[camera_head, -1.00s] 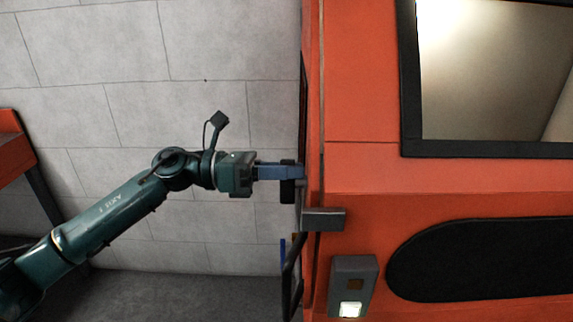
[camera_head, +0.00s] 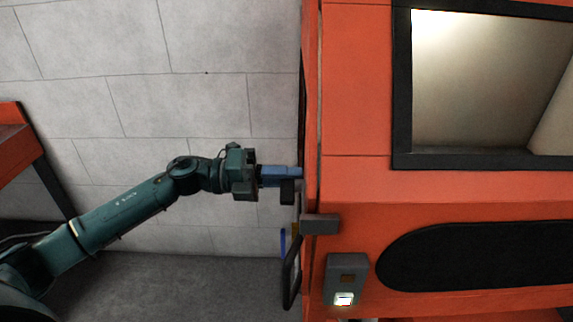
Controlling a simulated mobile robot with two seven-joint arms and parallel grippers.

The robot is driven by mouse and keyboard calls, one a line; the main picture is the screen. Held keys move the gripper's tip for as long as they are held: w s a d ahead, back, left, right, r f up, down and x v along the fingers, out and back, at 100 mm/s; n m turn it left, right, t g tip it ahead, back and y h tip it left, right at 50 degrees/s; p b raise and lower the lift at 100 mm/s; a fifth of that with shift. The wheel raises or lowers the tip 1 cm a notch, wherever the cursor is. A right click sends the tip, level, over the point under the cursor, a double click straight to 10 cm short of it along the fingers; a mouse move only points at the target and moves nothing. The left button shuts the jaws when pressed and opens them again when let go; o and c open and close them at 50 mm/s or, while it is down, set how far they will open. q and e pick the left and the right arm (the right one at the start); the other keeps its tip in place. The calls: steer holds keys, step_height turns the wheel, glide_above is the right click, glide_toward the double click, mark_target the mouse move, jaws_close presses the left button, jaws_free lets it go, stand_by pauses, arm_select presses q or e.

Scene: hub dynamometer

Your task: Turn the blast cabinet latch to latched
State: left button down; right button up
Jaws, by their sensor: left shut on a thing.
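The orange blast cabinet (camera_head: 350,180) fills the right side of the view. At its left side, a dark block (camera_head: 288,193) that looks like the latch's handle sits at the blue fingers of my left gripper (camera_head: 293,174). The gripper reaches in from the left and is shut on this handle. The fingers cover part of the handle, and the latch's mount is hidden by the cabinet's edge. My right gripper is out of view.
A grey bracket (camera_head: 320,224) juts out just below the gripper. Under it are a grey box (camera_head: 347,280) with a lit lamp and a dark frame (camera_head: 291,275). A window (camera_head: 402,100) and a black oval panel (camera_head: 480,255) are on the cabinet's front. A block wall stands behind.

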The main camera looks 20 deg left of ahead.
arm_select(q)
steer(key=shift+n+p, duration=0.45)
steer(key=shift+n, duration=0.35)
steer(key=shift+f+n+p, duration=0.1)
steer(key=shift+n+p, duration=0.25)
steer(key=shift+n, duration=0.15)
steer(key=shift+f+n, duration=0.1)
steer(key=shift+n, duration=0.2)
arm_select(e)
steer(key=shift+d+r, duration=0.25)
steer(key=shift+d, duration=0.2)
arm_select(q)
steer(key=shift+f+p, duration=0.1)
steer(key=shift+p, duration=0.2)
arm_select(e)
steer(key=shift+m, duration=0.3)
arm_select(q)
steer(key=c, duration=1.4)
jaws_free()
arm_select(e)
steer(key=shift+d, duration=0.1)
